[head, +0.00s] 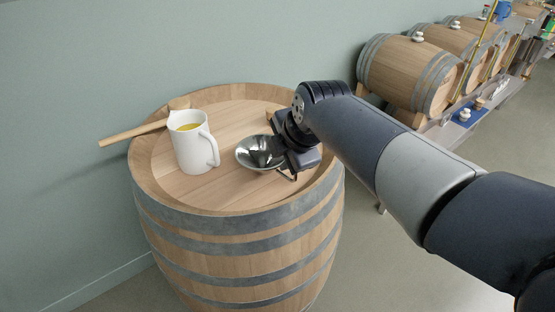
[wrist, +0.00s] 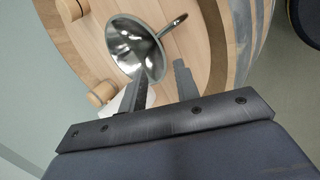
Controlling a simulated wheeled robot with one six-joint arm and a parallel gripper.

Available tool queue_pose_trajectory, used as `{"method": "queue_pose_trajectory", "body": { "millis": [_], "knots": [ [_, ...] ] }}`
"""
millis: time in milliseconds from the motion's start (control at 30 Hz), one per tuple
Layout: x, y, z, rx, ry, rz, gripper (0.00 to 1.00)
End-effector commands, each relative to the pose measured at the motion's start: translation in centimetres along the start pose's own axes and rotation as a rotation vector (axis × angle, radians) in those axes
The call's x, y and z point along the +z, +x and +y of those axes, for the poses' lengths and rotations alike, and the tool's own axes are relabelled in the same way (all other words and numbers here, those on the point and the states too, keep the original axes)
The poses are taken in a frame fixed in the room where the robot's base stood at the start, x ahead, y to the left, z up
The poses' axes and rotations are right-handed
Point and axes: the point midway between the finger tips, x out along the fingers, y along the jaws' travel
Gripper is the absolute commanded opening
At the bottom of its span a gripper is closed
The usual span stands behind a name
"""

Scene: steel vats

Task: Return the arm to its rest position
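My gripper (head: 292,168) is over the right part of an upright barrel's top, at the end of my arm, which reaches in from the right. In the wrist view its two fingers (wrist: 159,70) stand apart with bare wood showing between them, so it is open and empty. A shiny steel funnel or bowl (head: 259,152) with a small loop handle lies on the barrel top, just left of the gripper. It also shows beyond the fingertips in the wrist view (wrist: 130,42). In the head view the gripper partly hides its right side.
The barrel (head: 240,249) also bears a white jug (head: 191,148) with yellow liquid and a wooden mallet (head: 135,132), whose handle overhangs the left rim. A green wall stands close behind. More barrels (head: 409,72) lie on a rack at the back right. Open floor shows at lower right.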

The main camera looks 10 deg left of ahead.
Motion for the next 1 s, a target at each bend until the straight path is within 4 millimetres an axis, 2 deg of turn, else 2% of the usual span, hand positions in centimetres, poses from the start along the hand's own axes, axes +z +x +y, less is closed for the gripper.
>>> {"method": "queue_pose_trajectory", "body": {
  "millis": [100,200,533,667,1000],
  "knots": [
    [0.0,-1.2,0.0,0.002,0.0,0.0,0.3],
    [0.0,-1.5,0.0,0.0,0.001,0.0,0.3],
    [0.0,-1.0,-0.1,-0.002,0.001,0.0,0.3],
    [0.0,0.6,-0.1,-0.005,0.001,0.001,0.3],
    [0.0,6.8,-0.1,-0.006,0.001,0.001,0.3]
  ]
}}
